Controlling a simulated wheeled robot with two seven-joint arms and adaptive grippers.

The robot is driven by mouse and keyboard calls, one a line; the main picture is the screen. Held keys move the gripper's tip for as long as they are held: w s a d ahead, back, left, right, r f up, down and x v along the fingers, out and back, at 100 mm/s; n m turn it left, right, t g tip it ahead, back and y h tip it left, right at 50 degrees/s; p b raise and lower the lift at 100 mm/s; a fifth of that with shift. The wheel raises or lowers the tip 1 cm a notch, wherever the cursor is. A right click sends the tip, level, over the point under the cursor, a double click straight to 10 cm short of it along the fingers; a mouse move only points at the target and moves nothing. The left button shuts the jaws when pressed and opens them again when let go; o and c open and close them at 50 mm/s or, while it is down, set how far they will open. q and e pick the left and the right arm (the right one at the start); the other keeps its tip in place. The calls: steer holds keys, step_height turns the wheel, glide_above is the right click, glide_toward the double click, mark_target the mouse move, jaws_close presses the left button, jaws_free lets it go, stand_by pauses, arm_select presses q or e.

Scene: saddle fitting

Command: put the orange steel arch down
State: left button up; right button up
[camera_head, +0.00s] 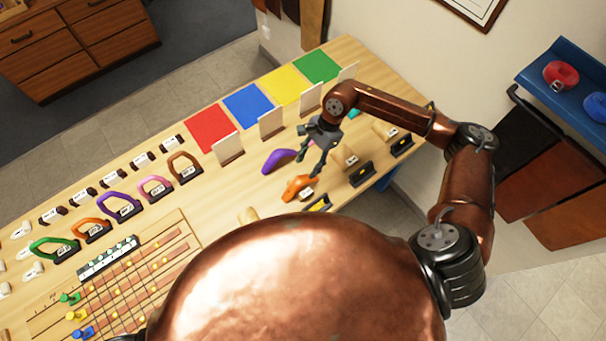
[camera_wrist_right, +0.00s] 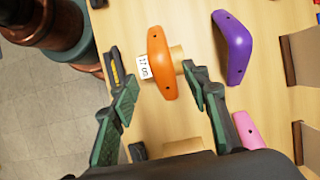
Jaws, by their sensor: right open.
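The orange arch (camera_head: 298,187) is over a tan wooden block (camera_wrist_right: 177,54) on the workbench. It also shows in the right wrist view (camera_wrist_right: 160,62), with the block's end at its right and a white label (camera_wrist_right: 142,67) at its left. My right gripper (camera_head: 312,166) is open above it. In the right wrist view the arch is between and a little beyond the open fingertips (camera_wrist_right: 156,84), with gaps on both sides. A second orange arch (camera_head: 92,230) stands in the row at the left. My left gripper is not in view.
A purple arch (camera_head: 279,160) lies beside the orange one; a pink arch (camera_wrist_right: 247,131) lies nearby. Black labelled blocks (camera_head: 362,174) line the near edge. More tan blocks (camera_head: 383,130) stand to the right. Coloured mats (camera_head: 248,106) with upright boards (camera_head: 271,123) lie at the back.

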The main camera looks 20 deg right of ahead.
steer(key=shift+v, duration=1.5)
steer(key=shift+a, duration=0.1)
